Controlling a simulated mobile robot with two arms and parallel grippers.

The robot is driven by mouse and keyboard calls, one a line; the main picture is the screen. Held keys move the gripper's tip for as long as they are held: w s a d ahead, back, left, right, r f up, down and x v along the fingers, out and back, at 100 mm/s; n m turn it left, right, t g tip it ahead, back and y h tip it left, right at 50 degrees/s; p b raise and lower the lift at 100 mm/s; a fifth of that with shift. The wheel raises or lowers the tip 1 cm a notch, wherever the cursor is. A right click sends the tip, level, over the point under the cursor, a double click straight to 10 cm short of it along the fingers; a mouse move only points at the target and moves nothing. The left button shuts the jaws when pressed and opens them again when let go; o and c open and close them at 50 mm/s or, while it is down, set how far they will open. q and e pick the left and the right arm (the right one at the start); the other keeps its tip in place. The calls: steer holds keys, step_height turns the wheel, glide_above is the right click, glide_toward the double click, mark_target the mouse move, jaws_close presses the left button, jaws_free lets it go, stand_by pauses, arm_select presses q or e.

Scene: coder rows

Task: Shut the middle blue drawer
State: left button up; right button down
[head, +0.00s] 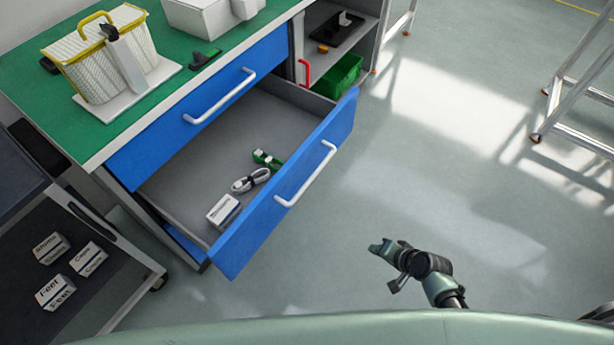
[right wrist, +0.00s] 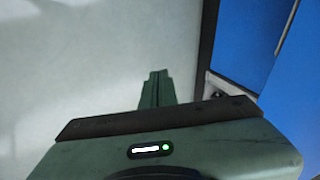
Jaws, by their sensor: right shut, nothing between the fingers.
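The middle blue drawer (head: 245,238) stands pulled out of the bench in the head view, with a white bar handle (head: 306,174) on its front. In the right wrist view the shut fingers (right wrist: 157,88) point over pale floor, with blue fronts (right wrist: 240,45) at the right. My left gripper is not in view.
The top blue drawer (head: 175,131) is shut above it. The green bench top (head: 60,120) carries a wicker basket (head: 95,75) and a white box (head: 205,15). A dark cart (head: 95,255) with several small boxes stands at left. Floor (head: 460,190) right of the drawer is clear.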

steer(key=w+a+r+m+t+y+b, duration=0.1)
steer(key=w+a+r+y+b, duration=0.1)
steer(key=w+r, duration=0.3)
steer(key=w+a+r+t+y+b, duration=0.1)
steer(key=w+a+r+y, duration=0.15)
steer(key=r, duration=0.55)
steer(key=y+b, duration=0.2)
steer(key=y, duration=0.2)
glide_toward(297, 161)
steer(key=shift+t+h, duration=0.25)
steer(key=shift+t, duration=0.15)
steer(key=x, duration=0.2)
steer(key=b+x, duration=0.1)
steer(key=x, duration=0.2)
steer(key=shift+s+a+f, duration=0.1)
steer(key=shift+a+f, duration=0.1)
steer(key=shift+f, duration=0.25)
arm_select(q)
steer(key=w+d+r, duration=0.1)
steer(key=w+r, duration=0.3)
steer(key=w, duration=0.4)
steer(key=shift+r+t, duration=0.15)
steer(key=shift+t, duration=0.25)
arm_select(e)
steer(key=shift+w+a+n, duration=0.3)
steer(key=shift+w+a, duration=0.1)
steer(key=shift+a, duration=0.15)
